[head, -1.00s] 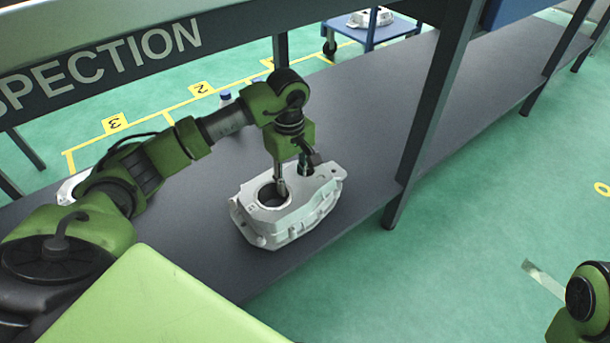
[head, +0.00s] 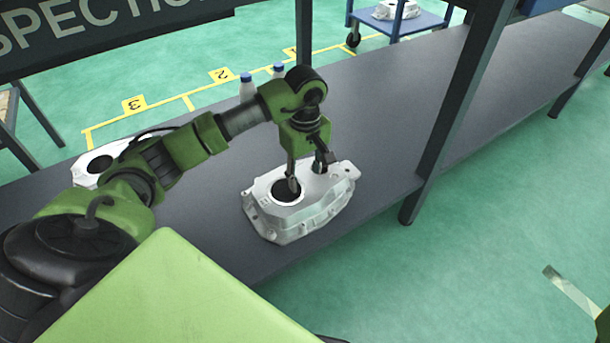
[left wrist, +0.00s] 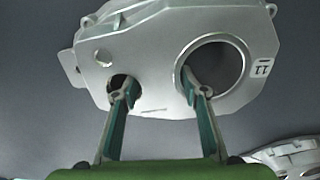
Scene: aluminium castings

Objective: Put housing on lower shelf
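Another casting (head: 88,166) lies on the shelf at left, partly behind my arm. Two bottles with blue caps (head: 247,88) stand behind my arm. A dark post (head: 460,110) rises right of the housing. A blue cart (head: 405,22) stands beyond. The shelf behind the housing is clear.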

